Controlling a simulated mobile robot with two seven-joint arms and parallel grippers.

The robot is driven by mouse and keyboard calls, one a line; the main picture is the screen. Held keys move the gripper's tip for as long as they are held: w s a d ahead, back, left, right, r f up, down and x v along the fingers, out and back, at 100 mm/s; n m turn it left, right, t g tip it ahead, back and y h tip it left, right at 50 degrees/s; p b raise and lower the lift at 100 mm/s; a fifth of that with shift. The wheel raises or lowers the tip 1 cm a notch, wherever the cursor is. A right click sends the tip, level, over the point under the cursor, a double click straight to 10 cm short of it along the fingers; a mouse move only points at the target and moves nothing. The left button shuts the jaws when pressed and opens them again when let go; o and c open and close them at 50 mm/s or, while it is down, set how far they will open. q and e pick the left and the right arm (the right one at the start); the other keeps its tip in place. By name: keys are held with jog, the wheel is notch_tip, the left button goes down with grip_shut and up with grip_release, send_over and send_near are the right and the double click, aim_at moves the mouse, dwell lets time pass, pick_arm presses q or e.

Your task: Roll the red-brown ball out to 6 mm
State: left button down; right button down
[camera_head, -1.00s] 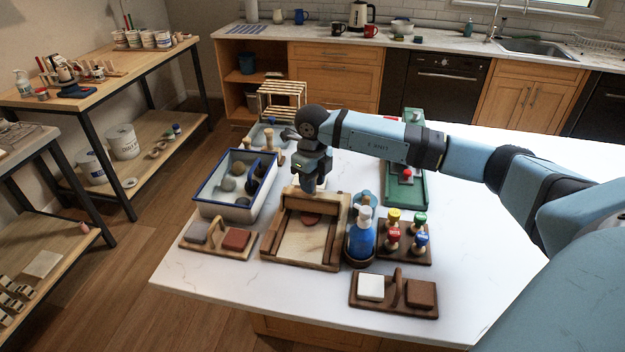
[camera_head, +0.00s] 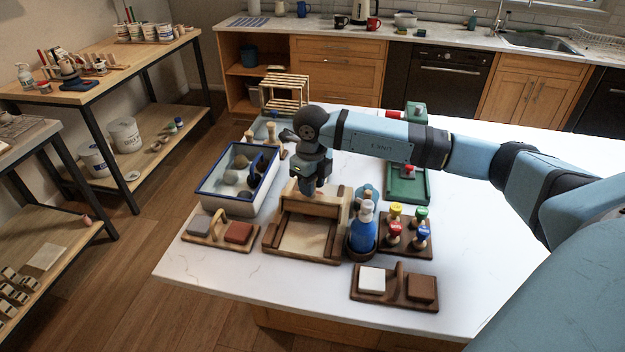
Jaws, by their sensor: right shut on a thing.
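A wooden rolling tray (camera_head: 300,257) with raised sides stands on the white table, its pale flat bed (camera_head: 305,238) bare at the front. A wooden bar-like roller (camera_head: 306,210) lies across the tray between the side rails. My right gripper (camera_head: 308,193) reaches in from the right, points down and is shut on the roller, whose held part is mostly hidden. The red-brown clay is not visible now; the roller and gripper cover the place where it lay. My left gripper is out of view.
A blue-rimmed tub (camera_head: 213,203) with several balls stands left of the tray. A blue bottle (camera_head: 362,235) and a stamp rack (camera_head: 415,251) stand right. Clay-block holders lie at front left (camera_head: 213,239) and front right (camera_head: 395,303). The table's right front is clear.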

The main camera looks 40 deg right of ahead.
jog(key=shift+f, duration=0.15)
jog(key=shift+w+d+b, duration=0.35)
jog(key=shift+w+d, duration=0.2)
jog(key=shift+d, duration=0.15)
jog(key=shift+w+d+b, duration=0.3)
jog(key=shift+w+d, duration=0.15)
jog(key=shift+d, duration=0.05)
jog(key=shift+w+d+f+b, duration=0.1)
jog(key=shift+w+d+b, duration=0.2)
jog(key=shift+w+d, duration=0.3)
jog(key=shift+d, duration=0.1)
